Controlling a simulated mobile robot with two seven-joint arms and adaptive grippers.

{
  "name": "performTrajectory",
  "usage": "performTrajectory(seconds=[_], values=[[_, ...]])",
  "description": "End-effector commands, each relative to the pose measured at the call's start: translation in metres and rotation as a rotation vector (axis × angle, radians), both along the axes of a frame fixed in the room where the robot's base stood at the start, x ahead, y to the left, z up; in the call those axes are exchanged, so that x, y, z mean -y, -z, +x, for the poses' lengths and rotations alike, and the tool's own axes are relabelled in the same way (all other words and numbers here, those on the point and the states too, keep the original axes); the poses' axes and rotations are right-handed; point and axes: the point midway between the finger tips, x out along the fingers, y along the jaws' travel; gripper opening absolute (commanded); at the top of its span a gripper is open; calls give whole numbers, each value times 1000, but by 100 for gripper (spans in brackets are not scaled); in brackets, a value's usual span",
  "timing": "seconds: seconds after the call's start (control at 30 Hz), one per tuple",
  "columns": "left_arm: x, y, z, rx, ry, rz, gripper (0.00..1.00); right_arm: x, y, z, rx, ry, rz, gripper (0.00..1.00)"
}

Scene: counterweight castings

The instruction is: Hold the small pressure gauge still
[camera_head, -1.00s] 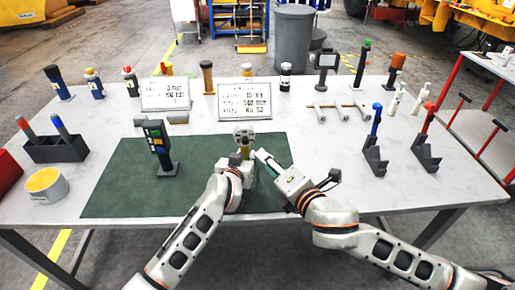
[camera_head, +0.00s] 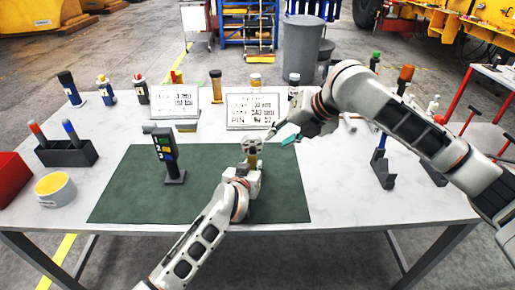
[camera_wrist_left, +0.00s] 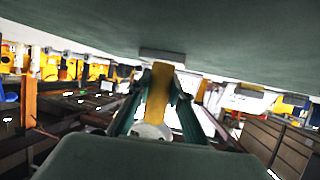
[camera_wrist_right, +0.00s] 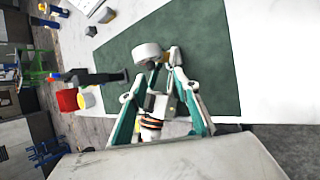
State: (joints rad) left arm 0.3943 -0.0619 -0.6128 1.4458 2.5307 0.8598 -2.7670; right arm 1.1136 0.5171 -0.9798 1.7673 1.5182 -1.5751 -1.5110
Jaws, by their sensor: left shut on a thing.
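The small pressure gauge (camera_head: 252,146) has a pale round head on a brass-coloured stem and stands upright over the green mat (camera_head: 120,195). My left gripper (camera_head: 249,168) is shut on its stem from the front. In the left wrist view, the brass stem (camera_wrist_left: 160,88) sits between the fingers, with the pale head (camera_wrist_left: 150,131) below it in the picture. My right gripper (camera_head: 281,136) is just right of the gauge head, its fingers apart. In the right wrist view, the gauge head (camera_wrist_right: 147,52) shows near the fingertips; I cannot tell whether they touch it.
A dark handheld meter (camera_head: 165,155) stands on the mat to the left. Two printed signs, one on the right (camera_head: 252,110), stand behind. A pen holder (camera_head: 68,153) and yellow-topped tin (camera_head: 55,189) are at left.

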Motion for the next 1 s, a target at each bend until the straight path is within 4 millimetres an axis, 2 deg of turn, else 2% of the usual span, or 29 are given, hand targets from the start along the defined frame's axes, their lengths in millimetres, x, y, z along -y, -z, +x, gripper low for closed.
performTrajectory(seconds=[0.03,0.2,0.37,0.47,0.8,1.0], values=[[0,0,0,0,0,0,0,0,-11,-1,-10,-29,-6,31],[0,0,0,0,0,0,0,-2,-30,-8,-40,-108,-16,31],[0,0,0,0,0,0,0,-5,-32,-10,-53,-135,-17,31],[0,0,0,0,0,0,0,-10,-24,-7,-54,-136,-16,31],[0,0,0,0,0,0,0,-41,28,13,-56,-136,-14,31],[0,0,0,0,0,0,0,-54,51,24,-54,-133,-14,31]])
